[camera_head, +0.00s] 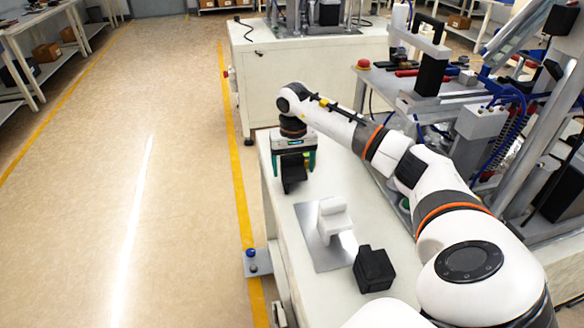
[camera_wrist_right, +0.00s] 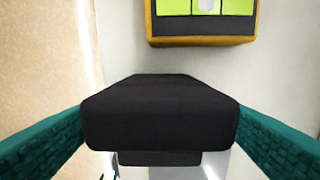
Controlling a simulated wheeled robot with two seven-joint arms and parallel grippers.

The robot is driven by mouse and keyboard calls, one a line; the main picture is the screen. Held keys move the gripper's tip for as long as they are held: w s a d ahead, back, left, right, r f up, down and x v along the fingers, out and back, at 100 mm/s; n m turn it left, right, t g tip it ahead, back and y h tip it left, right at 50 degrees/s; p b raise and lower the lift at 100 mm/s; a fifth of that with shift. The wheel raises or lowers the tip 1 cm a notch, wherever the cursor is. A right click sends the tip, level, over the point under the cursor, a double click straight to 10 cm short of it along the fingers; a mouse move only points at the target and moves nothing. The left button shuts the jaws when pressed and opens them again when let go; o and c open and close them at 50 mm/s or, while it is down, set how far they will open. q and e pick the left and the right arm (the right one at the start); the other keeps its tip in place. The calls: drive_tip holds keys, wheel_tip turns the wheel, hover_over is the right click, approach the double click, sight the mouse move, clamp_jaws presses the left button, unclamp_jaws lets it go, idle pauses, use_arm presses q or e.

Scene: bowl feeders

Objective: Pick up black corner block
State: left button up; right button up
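The right gripper points down, with one green finger on each side of the block. In the head view a narrow gap seems to show beside each finger. In the right wrist view the black block (camera_wrist_right: 160,115) fills the middle, between the green fingers (camera_wrist_right: 160,125); their tips come up to its side edges and contact is unclear. A second black block (camera_head: 373,269) sits at the near part of the table. My left gripper is not in view.
A white block (camera_head: 335,218) stands on a metal plate (camera_head: 308,235) between the two black blocks. Machinery with cables (camera_head: 480,125) stands to the right. A yellow-edged panel (camera_wrist_right: 203,20) is beyond the block in the wrist view. The floor at left is clear.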

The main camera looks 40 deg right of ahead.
drive_tip(key=c, duration=1)
drive_tip(key=shift+o, duration=0.2)
